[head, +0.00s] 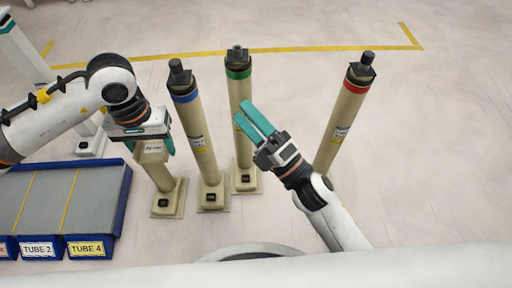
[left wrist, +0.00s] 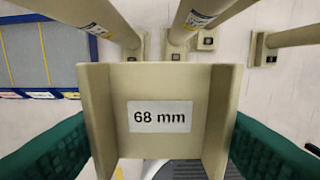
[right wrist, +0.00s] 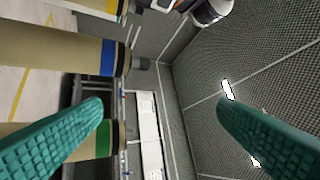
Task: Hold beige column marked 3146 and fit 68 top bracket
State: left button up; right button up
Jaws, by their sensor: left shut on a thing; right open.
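My left gripper (head: 152,143) is shut on a beige bracket labelled 68 mm (left wrist: 160,118), between its teal fingers. In the head view the bracket (head: 152,152) hides the upper part of the leftmost beige column (head: 160,178); I cannot tell whether they touch. Three more beige columns stand upright on square bases: blue-banded (head: 197,135), green-banded (head: 240,145) and red-banded (head: 341,125). Their labels are too small to read, so I cannot tell which is 3146. My right gripper (head: 251,113) is open and empty beside the green-banded column; blue (right wrist: 108,57) and green (right wrist: 103,140) bands show in the right wrist view.
A blue-edged grey tray (head: 128,195) with tube labels, such as TUBE 2 and TUBE 4, lies at the left. A pale post (head: 22,50) stands behind my left arm. Yellow floor lines (head: 300,49) run behind the columns. The floor right of the red-banded column is clear.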

aim_at(243, 136)
jog(key=w+d+f+n+h+b, duration=0.1)
jog(key=w+f+n+h+b, duration=0.4)
jog(key=f, duration=0.6)
jog(key=w+d+f+n+h+b, duration=0.1)
jog(key=w+d+f+n+h, duration=0.2)
jog(key=f+n, duration=0.6)
pick_arm(q)
jog(key=s+f+b, duration=0.2)
jog(key=s+f, duration=0.1)
jog(key=f, duration=0.7)
jog(key=shift+s+f, duration=0.25)
jog(key=shift+s, duration=0.1)
pick_arm(e)
jog(key=w+a+f+m, duration=0.1)
jog(key=w+a, duration=0.5)
jog(key=w, duration=0.5)
jog(key=shift+w+f+m+g, duration=0.25)
jog(key=shift+f+m+g, duration=0.05)
jog(key=shift+m, duration=0.1)
pick_arm(q)
jog(key=shift+a, duration=0.1)
pick_arm(e)
jog(key=shift+a, duration=0.1)
grip_shut()
